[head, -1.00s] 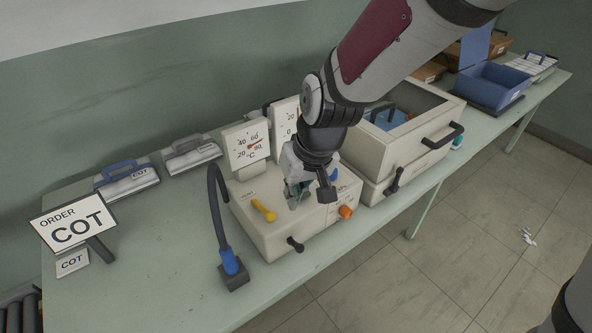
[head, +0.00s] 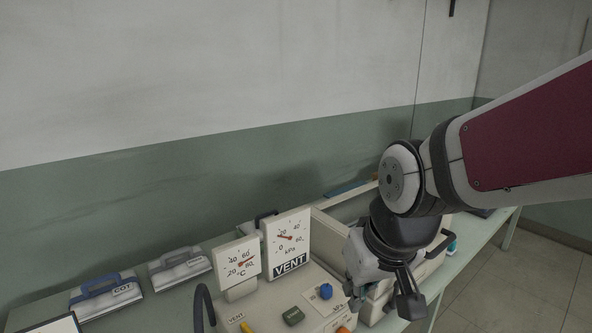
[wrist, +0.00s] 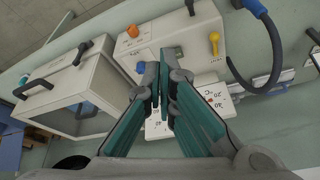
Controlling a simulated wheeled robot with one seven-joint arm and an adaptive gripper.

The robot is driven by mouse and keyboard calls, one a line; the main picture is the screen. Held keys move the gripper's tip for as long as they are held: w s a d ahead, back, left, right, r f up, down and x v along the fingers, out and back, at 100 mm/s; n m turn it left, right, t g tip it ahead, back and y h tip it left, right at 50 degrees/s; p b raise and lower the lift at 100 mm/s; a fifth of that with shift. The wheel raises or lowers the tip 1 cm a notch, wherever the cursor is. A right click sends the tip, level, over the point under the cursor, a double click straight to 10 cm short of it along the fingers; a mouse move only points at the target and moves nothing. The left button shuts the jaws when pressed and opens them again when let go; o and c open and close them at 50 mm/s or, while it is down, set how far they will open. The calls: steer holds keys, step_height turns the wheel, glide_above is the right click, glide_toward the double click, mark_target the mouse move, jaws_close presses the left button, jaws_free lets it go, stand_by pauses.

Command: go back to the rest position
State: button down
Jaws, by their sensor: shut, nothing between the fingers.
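My gripper (head: 385,290) is shut and empty. In the head view it hangs in the air over the right side of the control box (head: 265,312), with its fingertips low near the picture's bottom edge. In the wrist view my gripper (wrist: 160,85) shows its teal finger pads together above the same control box (wrist: 165,40). My arm reaches in from the right.
Two dial gauges stand on the box, a °C gauge (head: 237,262) and a kPa gauge (head: 287,245) marked VENT. Handled packs (head: 105,297) lie at the left. The wall is behind; air above is free.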

steer(key=s+d+r+m+t+h, duration=0.1)
steer(key=s+d+r+m, duration=0.1)
steer(key=s+d+r, duration=0.4)
steer(key=shift+s+d+r+m+t, duration=0.3)
steer(key=shift+s+d+r+m, duration=0.1)
steer(key=shift+s+d, duration=1.7)
